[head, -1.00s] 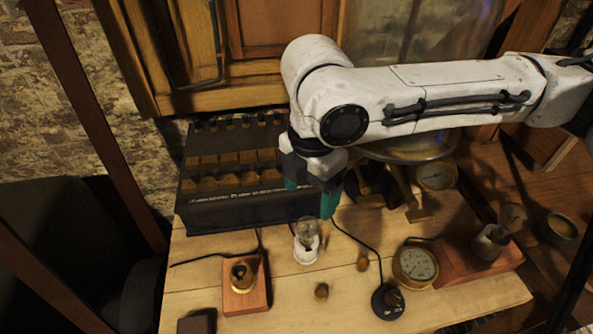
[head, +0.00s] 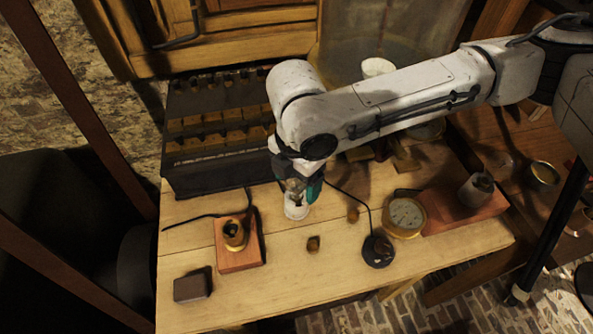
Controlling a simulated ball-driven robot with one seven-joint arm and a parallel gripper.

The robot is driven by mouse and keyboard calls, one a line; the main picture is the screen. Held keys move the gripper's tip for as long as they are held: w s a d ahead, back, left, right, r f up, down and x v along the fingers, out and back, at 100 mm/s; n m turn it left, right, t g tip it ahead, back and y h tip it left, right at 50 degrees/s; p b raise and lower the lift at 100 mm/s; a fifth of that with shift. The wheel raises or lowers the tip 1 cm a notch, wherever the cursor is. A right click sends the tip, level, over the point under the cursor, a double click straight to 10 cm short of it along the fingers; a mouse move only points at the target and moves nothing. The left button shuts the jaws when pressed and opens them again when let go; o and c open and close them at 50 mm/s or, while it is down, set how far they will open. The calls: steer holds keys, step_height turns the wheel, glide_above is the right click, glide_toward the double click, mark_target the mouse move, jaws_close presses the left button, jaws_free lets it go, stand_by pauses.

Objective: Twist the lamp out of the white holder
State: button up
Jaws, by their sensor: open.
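The white holder (head: 296,211) stands upright on the wooden table, left of the middle of the picture. The clear glass lamp (head: 295,186) sits at its top, mostly hidden by my gripper. My gripper (head: 298,192) points down over the holder, with its green-tipped fingers beside the lamp. The jaws are open around or close beside the glass; I cannot tell whether a finger touches it.
A black battery case (head: 215,130) stands behind the holder. A wooden block with a brass socket (head: 238,245) is to the left. A round gauge (head: 403,217) and a black knob (head: 378,250) are to the right.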

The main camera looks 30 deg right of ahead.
steer(key=shift+c, duration=0.3)
steer(key=c, duration=1.2)
steer(key=shift+r, duration=0.15)
steer(key=shift+r+p, duration=0.35)
steer(key=shift+p, duration=0.15)
steer(key=shift+r+p, duration=0.7)
steer(key=shift+r, duration=0.05)
steer(key=shift+r+p, duration=2.35)
steer(key=shift+r, duration=0.1)
